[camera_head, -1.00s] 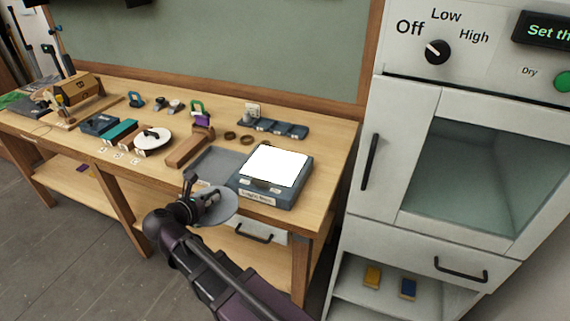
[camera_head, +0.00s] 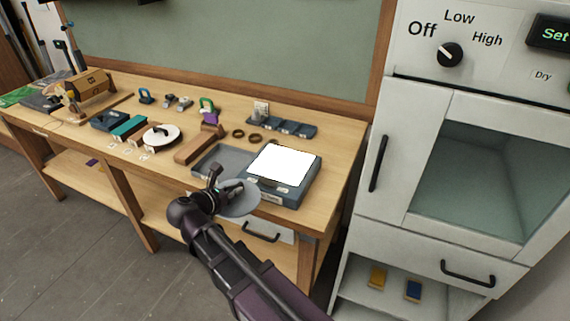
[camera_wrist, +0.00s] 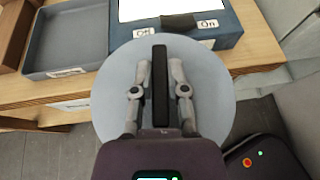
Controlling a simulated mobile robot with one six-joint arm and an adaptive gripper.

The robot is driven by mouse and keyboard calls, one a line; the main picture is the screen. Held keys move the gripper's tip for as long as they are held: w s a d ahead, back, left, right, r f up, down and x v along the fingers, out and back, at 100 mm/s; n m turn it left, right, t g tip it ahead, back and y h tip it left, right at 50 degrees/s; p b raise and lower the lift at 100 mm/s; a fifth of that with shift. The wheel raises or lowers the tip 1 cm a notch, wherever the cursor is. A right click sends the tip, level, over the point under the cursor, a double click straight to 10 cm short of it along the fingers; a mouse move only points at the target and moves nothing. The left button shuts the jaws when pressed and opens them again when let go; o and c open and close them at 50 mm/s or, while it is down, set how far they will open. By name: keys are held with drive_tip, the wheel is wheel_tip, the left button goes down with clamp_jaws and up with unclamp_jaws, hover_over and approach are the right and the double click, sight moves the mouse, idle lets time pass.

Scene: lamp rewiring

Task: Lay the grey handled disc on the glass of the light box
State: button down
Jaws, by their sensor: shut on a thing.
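The grey handled disc (camera_head: 240,203) is in my gripper (camera_head: 232,188), held by its handle in front of the bench edge. In the wrist view my gripper (camera_wrist: 160,78) is shut on the dark upright handle (camera_wrist: 160,100), with the round grey disc (camera_wrist: 215,95) below the fingers. The light box (camera_head: 297,194) is a blue-grey case with a bright white glass top (camera_head: 283,164), at the right end of the bench. Its glass is bare. In the wrist view the light box (camera_wrist: 232,28) lies just beyond the disc, with an Off/On label on its front.
An empty grey tray (camera_head: 222,161) sits left of the light box. A wooden block (camera_head: 199,143), a white disc with a dark knob (camera_head: 162,137) and several small parts stand further left. A white cabinet (camera_head: 400,180) stands right of the wooden bench (camera_head: 338,190).

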drive_tip(key=w+d+r+m+g+h, duration=0.1)
drive_tip(key=w+d, duration=0.1)
drive_tip(key=d, duration=0.5)
drive_tip(key=w+d+m+g+h+p, duration=0.1)
drive_tip(key=w+d+m+h, duration=0.1)
drive_tip(key=d, duration=0.5)
drive_tip(key=shift+w+d+r, duration=0.35)
drive_tip(key=shift+w, duration=0.15)
drive_tip(key=shift+w, duration=0.1)
hover_over(282, 164)
drive_tip(key=s, duration=0.1)
drive_tip(key=shift+d+f+b, duration=0.15)
drive_tip(key=shift+f+b, duration=0.3)
drive_tip(key=shift+f, duration=0.25)
drive_tip(key=shift+w, duration=0.2)
drive_tip(key=shift+w+f+b, duration=0.45)
drive_tip(key=shift+b, duration=0.05)
drive_tip(key=shift+f+b, duration=1.35)
drive_tip(key=shift+f, duration=0.05)
